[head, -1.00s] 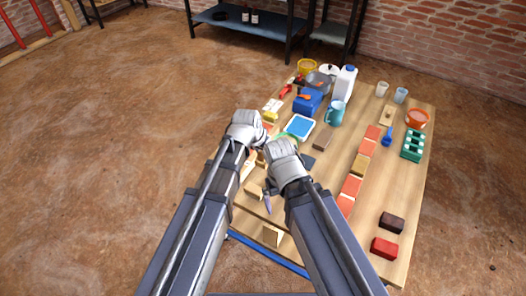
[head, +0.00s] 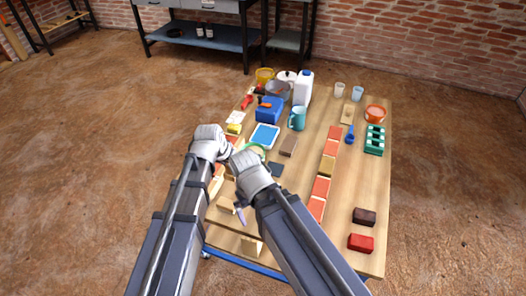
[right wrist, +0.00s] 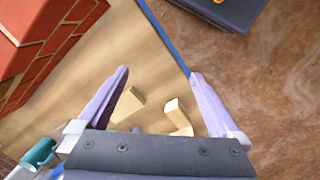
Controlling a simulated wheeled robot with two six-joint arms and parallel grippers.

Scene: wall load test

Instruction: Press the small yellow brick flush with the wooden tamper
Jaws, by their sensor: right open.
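A small yellow block (head: 234,128) lies near the left edge of the table, and a yellow brick (head: 327,167) lies among orange bricks in the right row. I cannot tell which is the small yellow brick. A brown wooden block (head: 289,146) lies mid-table; I cannot be sure it is the tamper. My right gripper (right wrist: 160,84) is open and empty, pointing toward pale wooden pieces (right wrist: 178,115); a lavender finger shows in the head view (head: 240,213). My left arm ends over the table's left side; its fingers are hidden behind its wrist.
A red brick block (right wrist: 40,45) stands close at upper left in the right wrist view. A white jug (head: 303,88), blue box (head: 269,110) and teal mug (head: 297,119) crowd the back. Dark and red bricks (head: 361,243) lie front right. The table (head: 345,195) has bare wood at right.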

